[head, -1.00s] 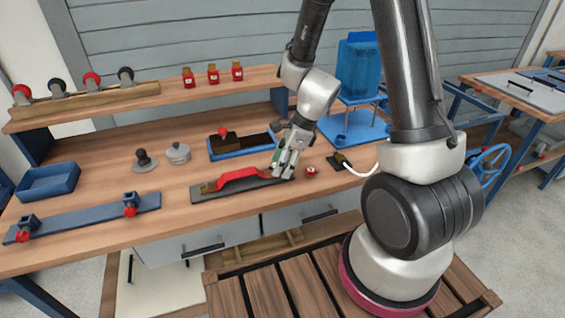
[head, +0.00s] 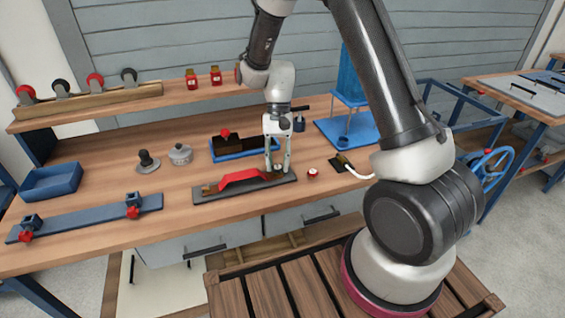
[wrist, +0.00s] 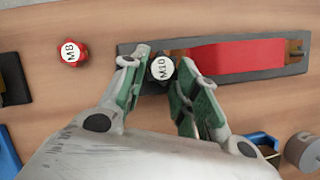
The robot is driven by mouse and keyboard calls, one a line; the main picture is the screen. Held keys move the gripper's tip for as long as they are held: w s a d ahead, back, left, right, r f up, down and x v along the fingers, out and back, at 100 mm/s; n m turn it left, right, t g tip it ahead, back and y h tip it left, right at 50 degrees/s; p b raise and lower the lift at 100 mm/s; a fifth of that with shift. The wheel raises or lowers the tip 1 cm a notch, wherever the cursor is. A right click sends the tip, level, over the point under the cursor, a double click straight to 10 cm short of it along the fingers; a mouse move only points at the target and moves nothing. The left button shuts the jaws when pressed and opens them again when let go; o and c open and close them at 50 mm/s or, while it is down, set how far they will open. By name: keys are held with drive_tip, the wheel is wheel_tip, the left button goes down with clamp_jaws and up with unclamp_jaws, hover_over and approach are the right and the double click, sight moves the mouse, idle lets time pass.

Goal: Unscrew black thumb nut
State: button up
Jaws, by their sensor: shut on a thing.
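The black thumb nut (wrist: 161,69) shows in the wrist view with a white cap marked M10. It sits at one end of a dark base plate (wrist: 126,48) that carries a red part (wrist: 235,57). My gripper (wrist: 160,73) has one finger on each side of the nut and is shut on it. In the head view my gripper (head: 277,171) points down at the right end of the dark base plate (head: 205,198), beside the red part (head: 240,178). The nut is mostly hidden between the fingers there, and its thread is not visible.
A red knob marked M8 (wrist: 72,53) stands on the bench just off the plate; it also shows in the head view (head: 312,173). A blue tray with dark blocks (head: 230,157) lies behind the plate. A blue bin (head: 52,182) stands far left, with bare wood near it.

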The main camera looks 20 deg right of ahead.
drive_tip(key=shift+w, duration=0.1)
drive_tip(key=shift+r, duration=2.55)
